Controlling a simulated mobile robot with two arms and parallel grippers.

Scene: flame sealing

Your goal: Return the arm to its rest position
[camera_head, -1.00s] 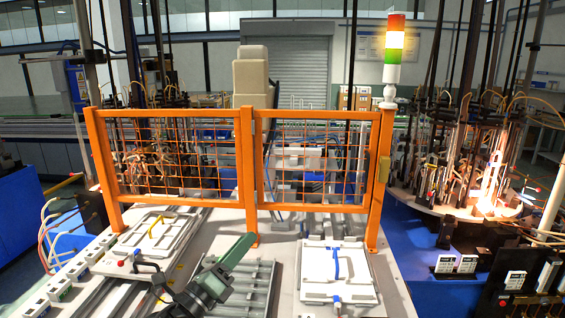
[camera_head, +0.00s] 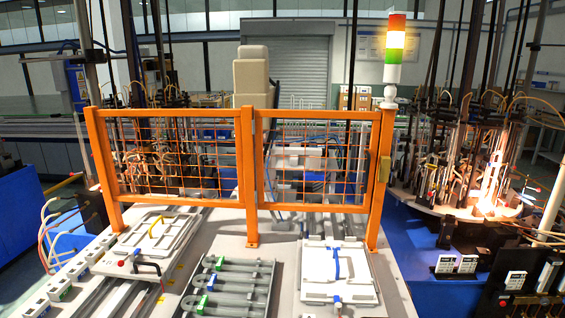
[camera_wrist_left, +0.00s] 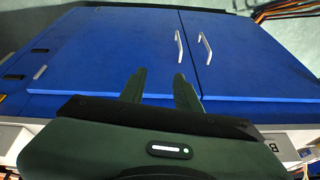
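My left gripper (camera_wrist_left: 158,90) shows only in the left wrist view. Its two dark green fingers stand apart with nothing between them. Beyond the fingers is a blue cabinet (camera_wrist_left: 110,50) with two silver door handles. Neither arm shows in the head view. My right gripper is in no view.
A grey rack (camera_head: 262,292) holding several grey pieces with green and blue marks lies front centre. White plates lie left (camera_head: 140,248) and right (camera_head: 318,268) of it. An orange mesh fence (camera_head: 250,190) stands behind. A lit machine (camera_head: 470,210) stands at right.

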